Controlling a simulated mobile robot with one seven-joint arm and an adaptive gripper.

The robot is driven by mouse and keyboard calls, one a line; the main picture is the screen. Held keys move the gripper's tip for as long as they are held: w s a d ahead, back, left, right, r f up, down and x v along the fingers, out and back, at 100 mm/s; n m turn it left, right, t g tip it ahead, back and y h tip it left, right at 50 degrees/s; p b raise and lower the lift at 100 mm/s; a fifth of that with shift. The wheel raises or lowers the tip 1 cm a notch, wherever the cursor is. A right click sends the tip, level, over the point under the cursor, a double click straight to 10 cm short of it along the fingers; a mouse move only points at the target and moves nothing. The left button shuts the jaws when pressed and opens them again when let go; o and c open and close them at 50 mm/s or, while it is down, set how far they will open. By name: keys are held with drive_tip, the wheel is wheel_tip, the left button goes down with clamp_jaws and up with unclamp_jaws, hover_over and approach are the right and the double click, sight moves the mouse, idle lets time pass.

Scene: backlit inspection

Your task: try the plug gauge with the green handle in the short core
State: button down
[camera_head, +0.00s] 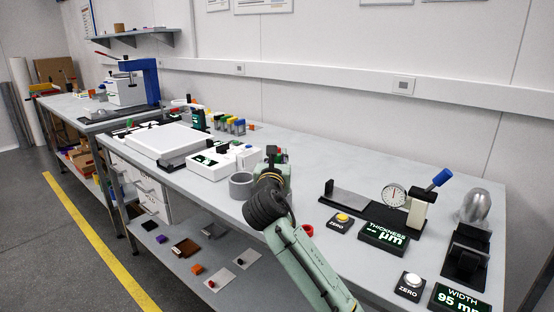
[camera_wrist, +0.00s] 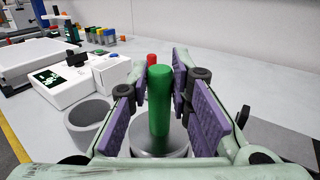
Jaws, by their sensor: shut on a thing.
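The plug gauge's green handle (camera_wrist: 160,98) stands upright between the purple finger pads in the wrist view. My gripper (camera_wrist: 160,95) is shut on it. A round grey metal piece (camera_wrist: 176,143) shows at the handle's lower end; I cannot tell whether it is the gauge's body or a core. A hollow grey core (camera_wrist: 88,124) stands just left of my gripper, its open top showing; it also appears in the head view (camera_head: 241,185). I cannot tell whether it is the short one. In the head view my gripper (camera_head: 273,160) is partly hidden by my own wrist.
A white instrument box (camera_head: 225,160) stands behind and left of the hollow core. A red piece (camera_wrist: 153,60) is just beyond the green handle.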

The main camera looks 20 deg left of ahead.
drive_tip(key=shift+f+b, duration=1.3)
drive_tip(key=shift+f, duration=0.7)
idle(0.8)
drive_tip(key=shift+r, duration=0.1)
idle(0.9)
drive_tip(key=shift+r+p, duration=2.8)
drive_tip(key=shift+r, duration=0.45)
drive_tip(key=shift+r+p, duration=1.3)
drive_tip(key=shift+r, duration=1.2)
